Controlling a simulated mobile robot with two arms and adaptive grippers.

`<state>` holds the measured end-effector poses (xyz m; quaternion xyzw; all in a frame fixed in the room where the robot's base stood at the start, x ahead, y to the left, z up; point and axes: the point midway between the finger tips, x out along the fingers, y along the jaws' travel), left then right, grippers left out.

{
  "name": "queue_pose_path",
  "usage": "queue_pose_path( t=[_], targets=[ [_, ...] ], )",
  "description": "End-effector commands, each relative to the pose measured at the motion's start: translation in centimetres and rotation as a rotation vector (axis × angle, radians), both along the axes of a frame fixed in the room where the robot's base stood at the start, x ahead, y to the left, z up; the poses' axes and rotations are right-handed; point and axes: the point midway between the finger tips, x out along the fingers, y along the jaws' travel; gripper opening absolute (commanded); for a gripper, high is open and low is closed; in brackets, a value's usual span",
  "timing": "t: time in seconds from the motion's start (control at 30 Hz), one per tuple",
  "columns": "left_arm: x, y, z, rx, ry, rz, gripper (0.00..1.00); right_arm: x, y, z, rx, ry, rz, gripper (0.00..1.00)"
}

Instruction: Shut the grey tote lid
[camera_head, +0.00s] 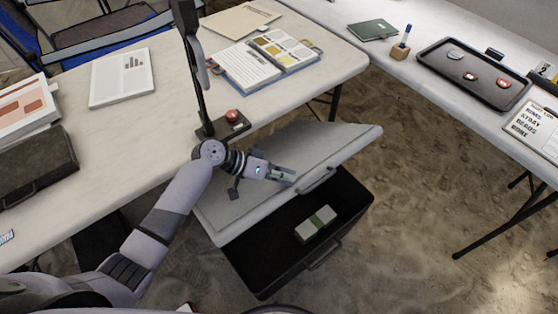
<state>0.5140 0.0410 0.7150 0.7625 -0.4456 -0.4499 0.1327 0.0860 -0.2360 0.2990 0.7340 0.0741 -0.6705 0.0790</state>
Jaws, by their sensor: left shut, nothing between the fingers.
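The grey tote lid (340,143) is tilted partway open above the dark tote (260,265), which stands on the sandy ground between the tables. A handle shows along the lid's lower edge. My left gripper (288,174) is shut and empty over the lid's upper face; I cannot tell whether it touches the lid. My left arm hides part of the lid's left side. A pale block with a green band (316,224) lies inside the tote, visible below the lid's edge. My right gripper is not in view.
A white table (165,130) at the left holds an open binder (245,68), papers, a dark case (36,165) and a stand with a red knob. A second table at the right bears a dark tray (455,90) with small items. Sandy floor right of the tote is clear.

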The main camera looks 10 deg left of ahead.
Motion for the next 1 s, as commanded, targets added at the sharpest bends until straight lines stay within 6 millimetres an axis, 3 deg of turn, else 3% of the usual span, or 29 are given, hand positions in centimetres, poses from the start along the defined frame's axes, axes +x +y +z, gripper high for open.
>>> queue_pose_path(
  t=[0.2,0.43,0.63,1.0],
  targets=[
    [-3.5,-3.3,-5.4,0.095,-0.091,-0.003,0.00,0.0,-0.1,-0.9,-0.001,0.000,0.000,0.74],
    [-5.6,-5.4,-9.9,0.233,-0.223,0.001,0.00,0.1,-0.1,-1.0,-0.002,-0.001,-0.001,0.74],
    [-6.3,-6.2,-11.2,0.287,-0.294,-0.004,0.00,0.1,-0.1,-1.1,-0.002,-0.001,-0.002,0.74],
    [-6.4,-6.3,-11.3,0.292,-0.300,-0.004,0.00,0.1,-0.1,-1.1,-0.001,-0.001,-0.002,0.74]
  ],
)
